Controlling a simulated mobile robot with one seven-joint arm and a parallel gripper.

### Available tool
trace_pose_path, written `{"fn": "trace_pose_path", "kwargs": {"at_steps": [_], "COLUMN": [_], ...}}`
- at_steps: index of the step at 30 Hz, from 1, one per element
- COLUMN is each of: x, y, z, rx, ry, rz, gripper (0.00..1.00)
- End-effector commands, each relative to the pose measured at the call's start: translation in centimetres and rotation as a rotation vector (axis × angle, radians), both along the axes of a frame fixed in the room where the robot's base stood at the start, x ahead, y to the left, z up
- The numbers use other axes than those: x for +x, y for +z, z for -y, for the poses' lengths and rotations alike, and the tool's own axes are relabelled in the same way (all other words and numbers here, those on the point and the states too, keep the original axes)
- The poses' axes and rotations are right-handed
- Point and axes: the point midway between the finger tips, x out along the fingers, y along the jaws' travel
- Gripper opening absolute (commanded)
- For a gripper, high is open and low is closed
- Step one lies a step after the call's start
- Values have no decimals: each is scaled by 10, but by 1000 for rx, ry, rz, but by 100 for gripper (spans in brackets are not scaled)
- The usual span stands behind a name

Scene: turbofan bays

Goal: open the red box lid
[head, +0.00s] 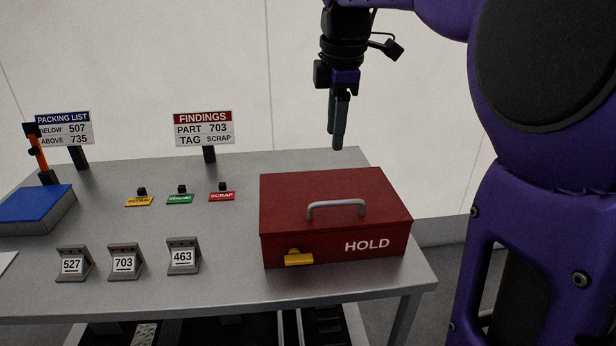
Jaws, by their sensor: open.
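A red metal box (290,242) marked HOLD stands at the right end of the grey table. Its red lid (300,187) is closed and carries a grey handle (336,205) on top, towards the front. A yellow latch (298,258) sits at the left of the box's front face. My gripper (335,143) hangs fingers down above and behind the box, clear of it. It is open and empty; the fingers overlap in this view, so the gap between them is hard to see.
On the grey table (215,225) stand number blocks 527 (73,265), 703 (125,262) and 463 (183,257), with yellow (139,201), green (180,199) and red (222,196) tags behind. A blue box (35,207) lies at left. A findings sign (204,129) and packing list sign (64,129) stand behind.

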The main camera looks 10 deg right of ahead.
Motion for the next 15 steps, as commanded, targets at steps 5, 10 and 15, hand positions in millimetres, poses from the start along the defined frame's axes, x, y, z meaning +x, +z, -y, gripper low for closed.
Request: {"fn": "trace_pose_path", "kwargs": {"at_steps": [5,10,15], "x": [4,11,18], "y": [-26,-62,-99], "z": [0,0,0], "rx": [0,-1,-1], "ry": [0,-1,-2], "rz": [-5,-5,-4], "gripper": [47,47,47]}}
